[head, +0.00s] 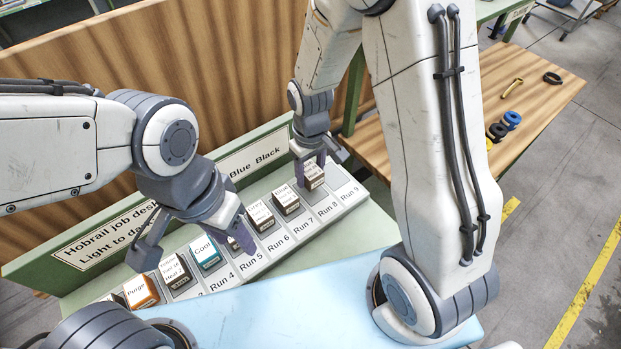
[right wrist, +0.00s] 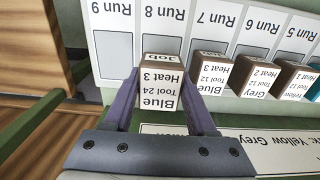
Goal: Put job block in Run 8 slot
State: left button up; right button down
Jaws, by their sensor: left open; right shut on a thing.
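The job block (right wrist: 160,88) is white-faced, reads "Blue Tool 24 Heat 3", and has a brown edge marked "Job". My right gripper (right wrist: 161,108) is shut on it, one purple finger on each side. In the head view the block (head: 314,178) is upright at the Run 8 place, just below the right gripper (head: 315,163). The Run 8 slot (right wrist: 161,44) shows partly as a grey patch past the block's brown edge. I cannot tell whether the block touches the slot floor. My left gripper (head: 193,246) is open and empty over the rack's left half.
Similar blocks stand in the rack, including a Run 7 block (right wrist: 214,76), a teal "Cool" block (head: 205,252) and an orange "Purge" block (head: 140,291). The Run 9 slot (right wrist: 116,52) is empty. A green-framed sign board (head: 105,238) rises behind the rack.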

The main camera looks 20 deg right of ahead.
aim_at(311, 183)
notch_tip(311, 183, down, 3)
jog(key=shift+f+p, duration=0.15)
jog(key=shift+p, duration=0.25)
jog(key=shift+f, duration=0.2)
jog(key=shift+f, duration=0.15)
jog(key=c, duration=0.5)
grip_release()
